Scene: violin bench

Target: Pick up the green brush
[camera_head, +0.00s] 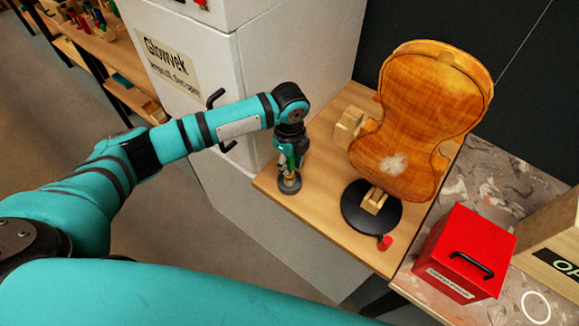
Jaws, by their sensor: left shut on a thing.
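My left gripper (291,162) points down over the left part of the wooden bench (318,215). It is shut on the green brush (282,161), of which only a small green part shows between and beside the fingers. Just below is a small pale and metallic piece above a dark round base (289,187) on the bench. I cannot tell whether the brush still touches that base. My right gripper is not in view.
A violin body (425,110) with a pale patch stands on a black round stand (352,212). Wooden blocks (348,125) lie behind it. A red box (463,250) sits on a marbled top at right. A white cabinet (245,60) rises behind my arm.

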